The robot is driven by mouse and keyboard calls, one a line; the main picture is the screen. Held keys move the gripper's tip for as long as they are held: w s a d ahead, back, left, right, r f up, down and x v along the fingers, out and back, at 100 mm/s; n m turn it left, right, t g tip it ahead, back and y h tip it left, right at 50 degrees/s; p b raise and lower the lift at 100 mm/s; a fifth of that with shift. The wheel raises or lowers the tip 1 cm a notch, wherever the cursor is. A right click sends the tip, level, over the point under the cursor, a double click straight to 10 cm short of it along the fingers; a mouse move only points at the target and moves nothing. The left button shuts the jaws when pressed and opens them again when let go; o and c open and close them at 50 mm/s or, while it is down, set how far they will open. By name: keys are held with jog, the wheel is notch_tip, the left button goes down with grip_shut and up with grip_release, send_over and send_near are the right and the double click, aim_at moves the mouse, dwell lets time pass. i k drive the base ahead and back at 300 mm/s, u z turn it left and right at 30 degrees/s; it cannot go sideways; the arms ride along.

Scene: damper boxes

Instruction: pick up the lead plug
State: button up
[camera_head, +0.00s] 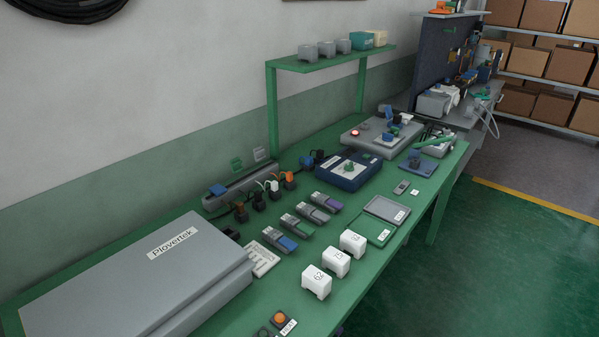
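I cannot tell for sure which thing is the lead plug. Several small plugs stand along a grey power strip (228,194) by the wall: a black plug (241,212) at the left, another black plug (259,201), a plug with a white top (273,188) and an orange-topped plug (289,179) at the right. Short dark cords seem to run near them. A blue piece (217,190) sits at the strip's left end. My gripper is not in view.
A large grey case (140,285) fills the green bench's left end. Several grey devices with coloured ends, white numbered blocks (336,262) and a blue box with a dial (348,170) stand nearby. A green shelf (330,60) rises behind. The floor at right is clear.

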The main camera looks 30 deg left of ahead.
aim_at(290, 175)
jog(key=i, duration=0.8)
jog(key=u, duration=1.75)
